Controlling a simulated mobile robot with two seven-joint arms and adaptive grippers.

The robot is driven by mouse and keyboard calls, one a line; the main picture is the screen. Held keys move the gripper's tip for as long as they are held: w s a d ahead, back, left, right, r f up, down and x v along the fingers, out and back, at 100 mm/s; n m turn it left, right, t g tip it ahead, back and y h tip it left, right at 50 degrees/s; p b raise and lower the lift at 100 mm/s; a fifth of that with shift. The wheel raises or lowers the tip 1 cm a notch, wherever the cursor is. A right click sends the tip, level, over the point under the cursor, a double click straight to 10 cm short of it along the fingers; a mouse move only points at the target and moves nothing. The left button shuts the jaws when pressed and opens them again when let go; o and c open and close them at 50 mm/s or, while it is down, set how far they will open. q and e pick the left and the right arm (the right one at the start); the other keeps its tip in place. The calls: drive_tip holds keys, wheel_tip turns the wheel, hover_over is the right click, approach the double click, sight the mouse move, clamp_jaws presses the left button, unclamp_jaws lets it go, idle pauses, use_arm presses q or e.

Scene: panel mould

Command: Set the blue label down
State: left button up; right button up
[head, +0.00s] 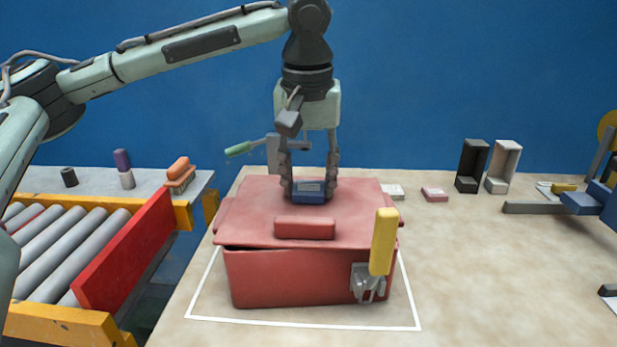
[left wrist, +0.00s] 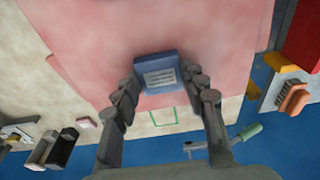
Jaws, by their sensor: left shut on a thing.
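The blue label (head: 309,193) is a small blue block with a pale, lined face. It is between the fingertips of my left gripper (head: 310,184), which is shut on it. It is over the rear part of the red box's lid (head: 255,205); I cannot tell whether it touches the lid. In the left wrist view the label (left wrist: 158,76) sits at the tips of my left gripper (left wrist: 164,90), above the pink-red lid (left wrist: 210,50). A green outline (left wrist: 164,118) shows past the lid's edge. My right gripper is not in view.
The red box (head: 290,280) stands inside a white outline, with a yellow-handled clamp (head: 383,242) at its front right. Behind it are a pale block (head: 392,191), a pink block (head: 434,194) and two open holders (head: 471,165). A roller conveyor (head: 60,250) is left. The right tabletop is largely clear.

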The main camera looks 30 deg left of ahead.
sight(308, 194)
use_arm(q)
drive_tip(key=o, duration=0.6)
drive_tip(key=shift+f, duration=0.2)
drive_tip(key=o, duration=0.4)
drive_tip(key=shift+o, duration=0.2)
drive_tip(key=shift+r, duration=0.1)
wheel_tip(308, 194, up, 12)
drive_tip(key=s, duration=0.1)
drive_tip(key=shift+s+d, duration=0.35)
drive_tip(key=shift+d, duration=0.05)
